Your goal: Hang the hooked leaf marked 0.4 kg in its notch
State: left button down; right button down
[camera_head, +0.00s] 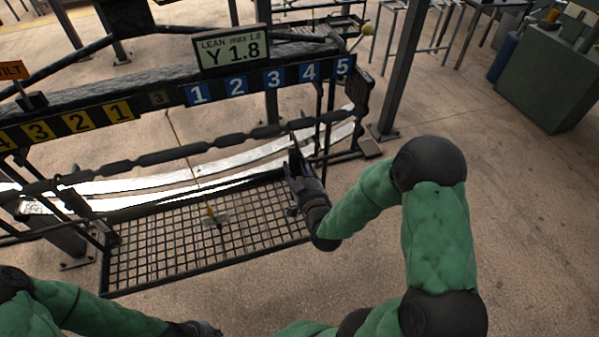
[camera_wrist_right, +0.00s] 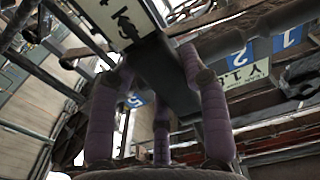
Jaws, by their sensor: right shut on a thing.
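My right gripper (camera_head: 293,170) is at the right part of the rack, just below the dark notched bar (camera_head: 185,151) and beneath the blue 3 and 4 plates. In the right wrist view its purple fingers (camera_wrist_right: 160,95) are shut around a dark flat leaf (camera_wrist_right: 165,75). A pale label (camera_wrist_right: 122,18) with dark marks shows at the leaf's upper end; I cannot read its weight. The leaf's hook and its contact with any notch are not clear. My left gripper (camera_head: 198,328) is low at the bottom edge, partly cut off, away from the rack.
The rack beam carries yellow plates (camera_head: 79,120) at left and blue plates (camera_head: 236,86) at right. A sign (camera_head: 232,50) reads "LEAN max 1.0, Y 1.8". A mesh tray (camera_head: 150,240) lies below. A green cabinet (camera_head: 545,90) stands far right.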

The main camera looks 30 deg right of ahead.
jog(key=shift+b+x, duration=0.85)
jog(key=shift+x, duration=1.5)
jog(key=shift+b, duration=0.45)
jog(key=shift+b+x, duration=1.15)
jog(key=shift+x, duration=1)
jog(key=shift+f, duration=0.1)
jog(key=shift+b, duration=0.45)
